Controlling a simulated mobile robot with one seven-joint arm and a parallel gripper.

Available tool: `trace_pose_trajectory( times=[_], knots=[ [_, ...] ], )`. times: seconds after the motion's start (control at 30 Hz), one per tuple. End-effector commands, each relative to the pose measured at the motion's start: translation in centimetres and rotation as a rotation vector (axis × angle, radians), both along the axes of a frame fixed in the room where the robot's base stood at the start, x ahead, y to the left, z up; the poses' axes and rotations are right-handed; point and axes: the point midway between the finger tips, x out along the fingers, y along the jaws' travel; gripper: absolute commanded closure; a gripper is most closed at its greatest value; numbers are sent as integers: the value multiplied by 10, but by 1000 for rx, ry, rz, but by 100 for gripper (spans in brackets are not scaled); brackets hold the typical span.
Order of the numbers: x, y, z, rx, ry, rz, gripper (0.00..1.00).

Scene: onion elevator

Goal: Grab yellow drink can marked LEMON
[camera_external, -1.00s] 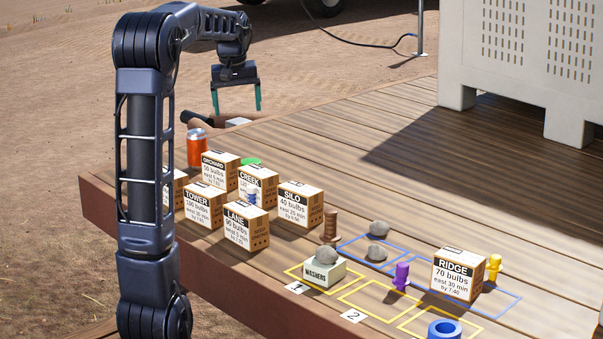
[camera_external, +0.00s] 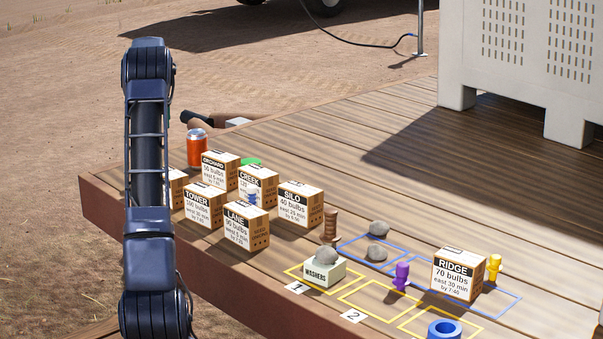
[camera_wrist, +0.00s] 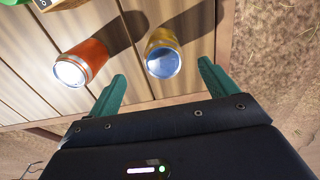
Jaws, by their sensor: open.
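A yellow can (camera_wrist: 163,48) stands on the wooden deck in the wrist view, its pale silver top toward the camera. No label can be read. My gripper (camera_wrist: 161,70) is open, its two green fingers apart and empty. The yellow can appears between and just beyond the fingertips; whether any finger touches it cannot be told. In the external view, the yellow can does not show, and my gripper is hidden behind my arm.
An orange can (camera_external: 196,149) stands near the deck's left end; it also appears left of the yellow can in the wrist view (camera_wrist: 82,62). Boxes such as ORCHARD (camera_external: 220,171) and TOWER (camera_external: 203,205) stand nearby. The deck edge is close.

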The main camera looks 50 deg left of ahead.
Motion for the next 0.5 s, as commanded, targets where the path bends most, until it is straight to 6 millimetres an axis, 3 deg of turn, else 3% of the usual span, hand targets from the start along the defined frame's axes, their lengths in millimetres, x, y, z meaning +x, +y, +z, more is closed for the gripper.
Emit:
trace_pose_trajectory(
  times=[0.27, 0.5],
  knots=[
    [-3, 8, -19, -4, 3, 15, 15],
    [-4, 9, -53, -4, 3, 15, 15]
  ],
)
